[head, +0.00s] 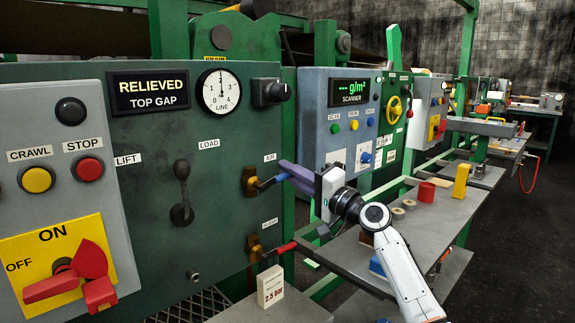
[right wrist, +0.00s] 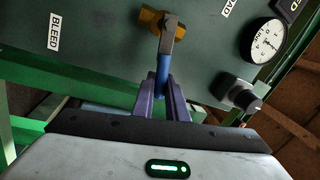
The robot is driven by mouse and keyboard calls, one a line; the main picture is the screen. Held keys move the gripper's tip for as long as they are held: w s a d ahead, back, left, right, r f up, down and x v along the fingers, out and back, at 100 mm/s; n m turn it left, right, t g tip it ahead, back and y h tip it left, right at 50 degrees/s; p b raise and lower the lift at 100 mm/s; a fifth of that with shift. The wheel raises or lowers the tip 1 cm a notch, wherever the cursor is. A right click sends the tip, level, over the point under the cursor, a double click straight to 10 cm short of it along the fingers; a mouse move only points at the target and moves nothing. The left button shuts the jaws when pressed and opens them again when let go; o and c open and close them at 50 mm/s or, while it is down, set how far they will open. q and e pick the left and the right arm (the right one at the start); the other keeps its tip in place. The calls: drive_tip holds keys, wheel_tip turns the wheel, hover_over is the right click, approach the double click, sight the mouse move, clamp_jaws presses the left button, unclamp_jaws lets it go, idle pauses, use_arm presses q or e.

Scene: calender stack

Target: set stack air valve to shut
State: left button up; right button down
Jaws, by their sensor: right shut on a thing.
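The stack air valve has a brass body (head: 250,182) on the green panel (head: 225,160), under the AIR label (head: 270,157). Its blue lever (head: 270,183) sticks out to the right, roughly level. In the right wrist view the lever (right wrist: 163,70) runs from the brass body (right wrist: 152,18) down between my purple fingers. My right gripper (head: 286,172) is shut on the blue lever's outer end. The fingers also show in the right wrist view (right wrist: 163,88), one on each side of the lever. My left gripper is out of view.
The bleed valve's red lever (head: 284,248) is just below my right gripper. A small white box (head: 270,286) stands beneath it. The grey bench (head: 425,228) on the right carries a red cup (head: 427,192) and a yellow block (head: 461,181). The scanner box (head: 352,115) is behind.

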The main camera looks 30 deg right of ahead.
drive_tip(key=shift+d+f+m+h+p, duration=0.1)
drive_tip(key=shift+f+m+h+p, duration=0.1)
drive_tip(key=shift+f+m, duration=0.55)
drive_tip(key=shift+f+m+h+p, duration=0.2)
drive_tip(key=shift+f+m, duration=0.1)
drive_tip(key=shift+m, duration=0.75)
drive_tip(key=c, duration=1.7)
unclamp_jaws()
drive_tip(key=shift+c, duration=0.2)
drive_tip(key=v, duration=1)
drive_tip(key=shift+s+f+b, duration=0.15)
drive_tip(key=shift+f+b, duration=0.05)
drive_tip(key=shift+b, duration=0.2)
